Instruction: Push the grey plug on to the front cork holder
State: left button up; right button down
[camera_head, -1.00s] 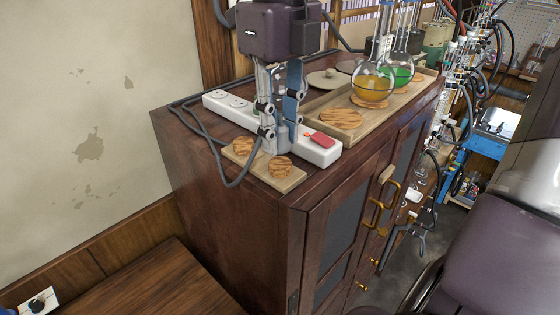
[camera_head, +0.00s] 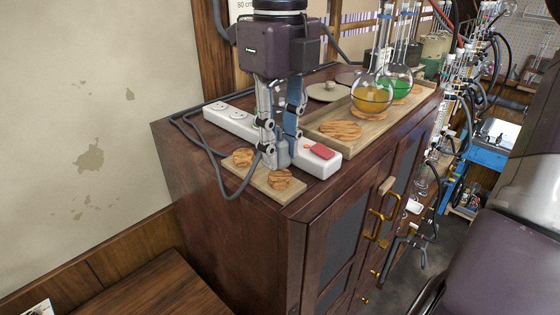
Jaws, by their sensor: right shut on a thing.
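My right gripper (camera_head: 277,162) comes down from the top of the picture, its fingertips low over the cabinet top between the white power strip and a small light wood board. It is shut on what seems to be the grey plug, which the fingers hide. A grey cable (camera_head: 226,188) loops over the cabinet edge and up to the fingers. Two striped cork holders stand on the board (camera_head: 262,187): the front cork holder (camera_head: 280,181), nearer me, and the rear cork holder (camera_head: 243,157), left of the fingertips. Both look bare on top. My left gripper is not in view.
The white power strip (camera_head: 226,119) with a red switch (camera_head: 320,151) lies just behind the fingers. A wooden tray (camera_head: 352,146) at right holds a cork mat and flasks with yellow (camera_head: 371,99) and green (camera_head: 398,88) liquid. The cabinet's front edge is close.

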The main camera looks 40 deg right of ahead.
jog(key=shift+f, duration=0.1)
jog(key=shift+f+b, duration=0.6)
jog(key=shift+f, duration=0.1)
jog(key=shift+f, duration=0.3)
dwell(0.4)
jog(key=c, duration=1.5)
grip_release()
jog(key=shift+c, duration=0.2)
jog(key=shift+r, duration=0.1)
